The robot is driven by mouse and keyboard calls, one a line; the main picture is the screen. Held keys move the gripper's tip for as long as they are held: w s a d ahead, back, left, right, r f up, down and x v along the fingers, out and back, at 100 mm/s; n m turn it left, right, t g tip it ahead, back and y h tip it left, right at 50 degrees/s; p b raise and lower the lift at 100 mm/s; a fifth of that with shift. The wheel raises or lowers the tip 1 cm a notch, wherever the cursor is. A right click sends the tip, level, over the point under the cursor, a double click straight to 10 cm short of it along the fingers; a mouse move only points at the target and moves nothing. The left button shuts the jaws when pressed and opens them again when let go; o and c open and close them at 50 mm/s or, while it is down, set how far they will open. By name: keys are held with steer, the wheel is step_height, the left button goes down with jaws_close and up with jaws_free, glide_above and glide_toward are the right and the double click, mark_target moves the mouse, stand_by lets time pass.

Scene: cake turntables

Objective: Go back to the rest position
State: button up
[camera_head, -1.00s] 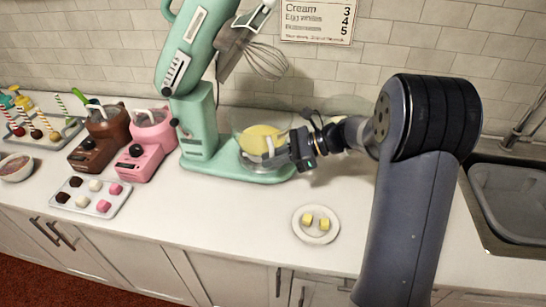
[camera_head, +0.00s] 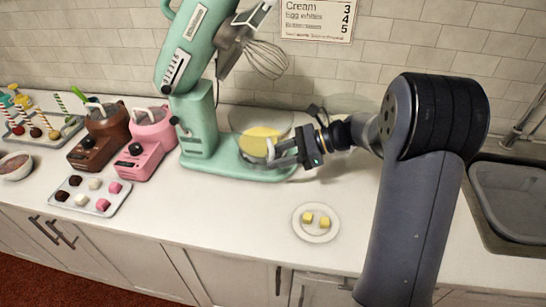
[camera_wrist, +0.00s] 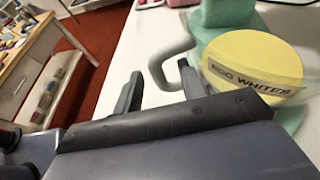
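The mint-green stand mixer (camera_head: 197,125) stands at the back of the counter with its head tilted up and its whisk (camera_head: 266,60) raised. A clear bowl with yellow contents (camera_head: 260,141) is at its base. In the wrist view the yellow surface (camera_wrist: 255,62) carries a label reading "EGG WHITES", and a grey handle (camera_wrist: 163,62) curves out from the bowl. My gripper (camera_head: 278,151) is beside the bowl on its right. In the wrist view my gripper (camera_wrist: 160,90) has its fingers apart, with the handle just beyond and between their tips. Whether they touch it I cannot tell.
A plate with two yellow cubes (camera_head: 316,236) sits at the front. Pink (camera_head: 150,145) and brown (camera_head: 98,140) small machines and a treat tray (camera_head: 84,207) stand left. A sink (camera_head: 508,200) is at right. The front middle counter is mostly clear.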

steer(key=v, duration=0.9)
steer(key=shift+b, duration=0.4)
steer(key=p+x, duration=0.1)
steer(key=x, duration=0.9)
steer(key=shift+a+f, duration=0.15)
steer(key=shift+a, duration=0.2)
steer(key=shift+r, duration=0.3)
steer(key=shift+s, duration=0.1)
